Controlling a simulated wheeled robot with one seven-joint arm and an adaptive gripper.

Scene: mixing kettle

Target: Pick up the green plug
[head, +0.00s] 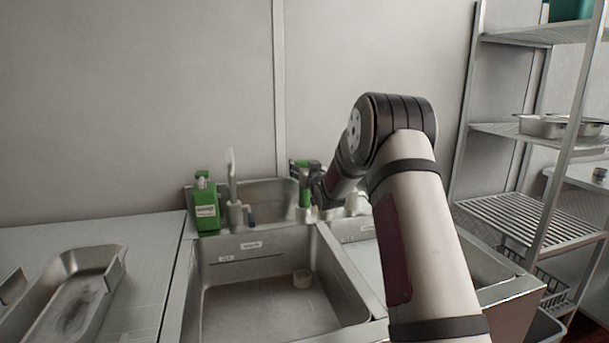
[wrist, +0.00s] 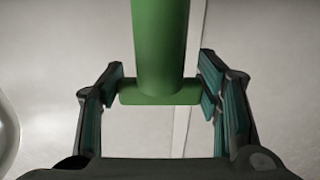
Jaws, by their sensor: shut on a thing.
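The green plug (wrist: 160,45) is a thick green cylinder with a wider crossbar at its lower end in the wrist view. My gripper (wrist: 162,88) has one finger at each end of that crossbar and is shut on it. The top of the plug is cut off by the picture edge. In the head view the green plug (head: 304,193) is upright at the back rim of the sink, right of the tap. My gripper (head: 316,185) is beside it there, partly hidden by my own arm. I cannot tell whether the plug touches the rim.
A green bottle (head: 207,207) and a tap (head: 235,190) stand on the back rim of the metal sink (head: 215,255). A metal tray (head: 75,300) is on the left counter. A shelf rack (head: 510,215) stands right.

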